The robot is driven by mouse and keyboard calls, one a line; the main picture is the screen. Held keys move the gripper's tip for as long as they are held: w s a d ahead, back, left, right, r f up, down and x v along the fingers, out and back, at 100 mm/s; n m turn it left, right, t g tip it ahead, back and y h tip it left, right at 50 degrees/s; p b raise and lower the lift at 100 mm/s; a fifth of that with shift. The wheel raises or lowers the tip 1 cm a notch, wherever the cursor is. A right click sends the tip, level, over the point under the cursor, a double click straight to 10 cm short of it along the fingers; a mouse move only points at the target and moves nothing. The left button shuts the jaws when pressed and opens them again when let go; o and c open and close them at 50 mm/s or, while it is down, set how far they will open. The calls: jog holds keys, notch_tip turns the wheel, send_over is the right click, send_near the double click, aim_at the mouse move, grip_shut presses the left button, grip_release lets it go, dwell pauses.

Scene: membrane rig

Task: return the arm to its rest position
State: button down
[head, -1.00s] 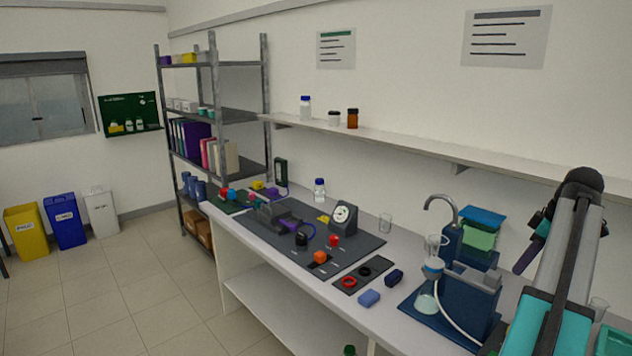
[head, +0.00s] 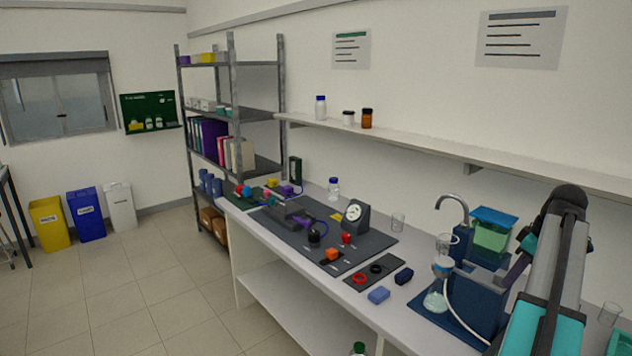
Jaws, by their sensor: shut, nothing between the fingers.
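My arm stands at the right edge of the head view, folded, with grey and teal links and a dark joint at the top.
A wall shelf (head: 420,147) runs above.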

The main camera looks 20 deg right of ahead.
jog(key=w+a+f+m+g, duration=0.1)
jog(key=w+a+f, duration=0.7)
jog(key=a+f, duration=0.25)
jog(key=w+a+f+m+g, duration=0.1)
jog(key=w+a+f, duration=0.85)
jog(key=a, duration=0.25)
jog(key=s+a+f, duration=0.2)
jog(key=a+f, duration=0.5)
jog(key=a, duration=0.5)
jog(key=s+a+f+m+g+h, duration=0.1)
jog(key=a+f, duration=0.6)
jog(key=a, duration=0.4)
jog(key=s+a+f, duration=0.2)
jog(key=a+f, duration=0.5)
jog(key=a, duration=0.5)
jog(key=s+f+g+b, duration=0.5)
jog(key=s+f+b, duration=0.4)
jog(key=s+f, duration=1.6)
jog(key=shift+s+d+f+g, duration=0.15)
jog(key=shift+d+f+g, duration=0.2)
jog(key=shift+f, duration=0.55)
jog(key=shift+a, duration=0.1)
